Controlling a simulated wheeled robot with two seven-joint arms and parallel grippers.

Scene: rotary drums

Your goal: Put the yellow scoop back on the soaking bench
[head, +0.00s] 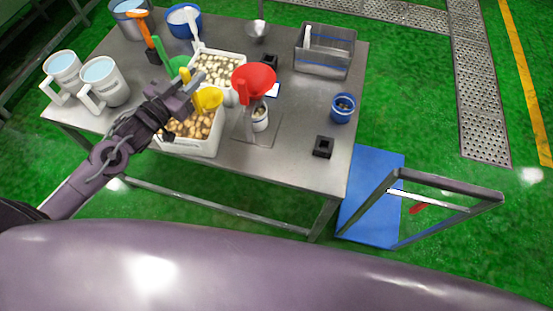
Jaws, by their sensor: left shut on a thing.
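The yellow scoop (209,99) is in the head view at the centre left, above the front white crate (201,148). The soaking bench (289,146) is the grey metal table under these things. My right gripper is not in view.
A red funnel (254,80) stands just right of the scoop, over a white jar (260,117). White jugs (103,83) stand at left. A back crate (219,69), grey bin (324,55), blue cup (342,107) and black block (323,147) are also there. The bench's right front is mostly clear.

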